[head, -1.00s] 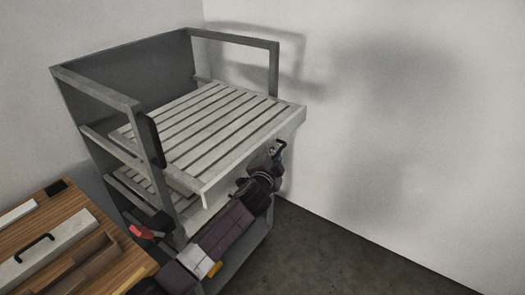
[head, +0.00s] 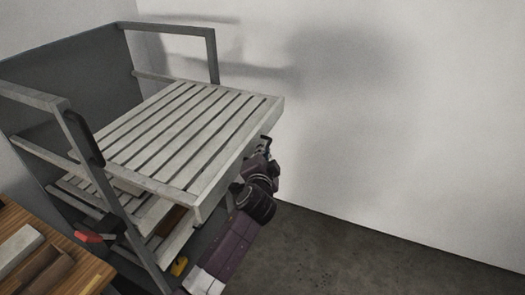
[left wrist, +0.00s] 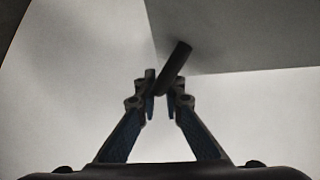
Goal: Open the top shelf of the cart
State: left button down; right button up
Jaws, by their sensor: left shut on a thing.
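The grey cart (head: 65,100) stands at the left in the head view. Its top shelf (head: 228,150), a pale slatted board, sticks out well past the cart's posts toward the right front. A dark handle (head: 267,139) shows at the shelf's right front edge. My left gripper (head: 264,148) is at this handle, with its arm coming up from below. In the left wrist view, my left fingers (left wrist: 160,92) are shut on the dark handle bar (left wrist: 177,65), below the pale shelf (left wrist: 235,35). My right gripper is not in view.
A lower shelf (head: 160,213) sits under the top one. A wooden-topped surface (head: 15,218) with a pale block is at the lower left, beside a red item (head: 88,237). The grey floor (head: 350,255) to the right is clear, up to the white wall (head: 400,120).

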pick_arm(q)
jog(key=c, duration=2.1)
grip_release()
jog(key=shift+o, duration=0.3)
jog(key=shift+s, duration=0.2)
jog(key=v, duration=1.1)
jog(key=shift+s+r, duration=0.15)
jog(key=shift+s, duration=0.1)
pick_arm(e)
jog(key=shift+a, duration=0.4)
